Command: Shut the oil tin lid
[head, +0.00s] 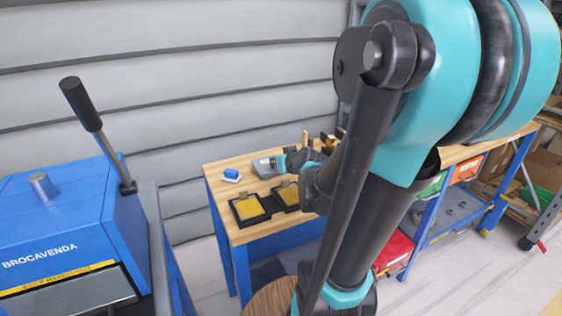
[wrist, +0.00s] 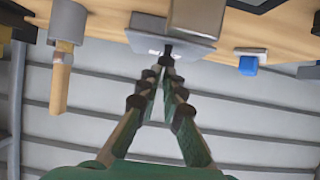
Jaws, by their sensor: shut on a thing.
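The oil tin appears to be the grey box (wrist: 196,16) at the top of the wrist view. A pale flat plate (wrist: 185,47), apparently its lid, juts out beside it with a small black tab on its edge. My gripper (wrist: 167,68) has its fingertips closed together on that tab. In the head view my gripper (head: 280,161) is beside a low grey object (head: 263,168) on the bench, likely the tin and lid. My arm hides much of this area, and the lid's exact angle is hard to tell.
The wooden bench (head: 222,187) holds a small blue object (head: 231,174) and two black trays with yellow insides, one at the front (head: 248,208). A wooden-handled tool (wrist: 60,85) shows in the wrist view. A blue machine (head: 60,230) with a lever stands left. A ribbed wall is behind.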

